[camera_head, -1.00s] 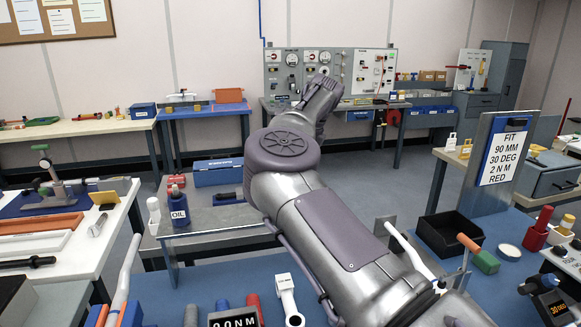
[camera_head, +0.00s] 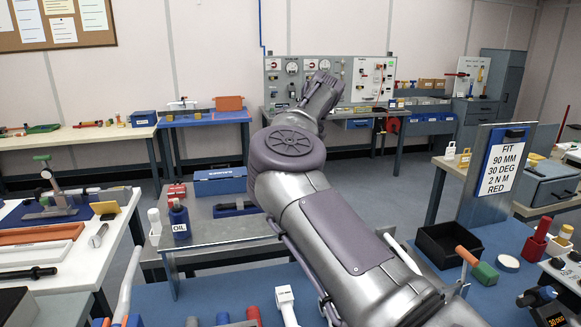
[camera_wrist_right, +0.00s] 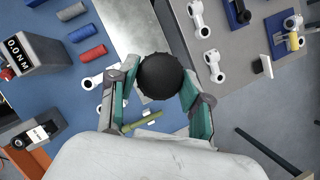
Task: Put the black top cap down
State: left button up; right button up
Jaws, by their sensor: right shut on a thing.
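The black top cap (camera_wrist_right: 160,77) is a round, dark disc with a ribbed rim, seen from above in the right wrist view. My right gripper (camera_wrist_right: 158,84) is shut on it, with one teal-lined finger on each side. The cap appears to be above the edge zone between a blue bench top (camera_wrist_right: 75,75) and a grey surface (camera_wrist_right: 240,55); its height cannot be told. In the head view one of my arms crosses the middle and hides part of the bench; no gripper fingers show there. My left gripper is not in view.
In the wrist view a 0.0 NM display box (camera_wrist_right: 35,55), red and blue cylinders and white links lie around. In the head view an OIL bottle (camera_head: 179,219), black bin (camera_head: 437,243), sign (camera_head: 503,160) and orange-handled tool (camera_head: 478,266) stand near my arm.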

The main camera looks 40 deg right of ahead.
jog(key=shift+s+f, duration=0.15)
jog(key=shift+f, duration=0.05)
jog(key=s+d+f+m+h+b, duration=0.25)
jog(key=s+f+m, duration=0.2)
jog(key=m, duration=0.25)
jog(key=m+g+h+b, duration=0.3)
jog(key=m+h, duration=0.1)
jog(key=m, duration=0.7)
send_near(273, 231)
jog(key=d, duration=0.1)
jog(key=w+d+f, duration=0.1)
jog(key=d, duration=0.2)
jog(key=shift+w+d+f, duration=0.1)
jog(key=shift+w+f, duration=0.1)
jog(key=shift+f, duration=0.15)
notch_tip(273, 231, down, 4)
jog(key=b, duration=0.3)
jog(key=shift+f, duration=0.15)
jog(key=shift+w, duration=0.1)
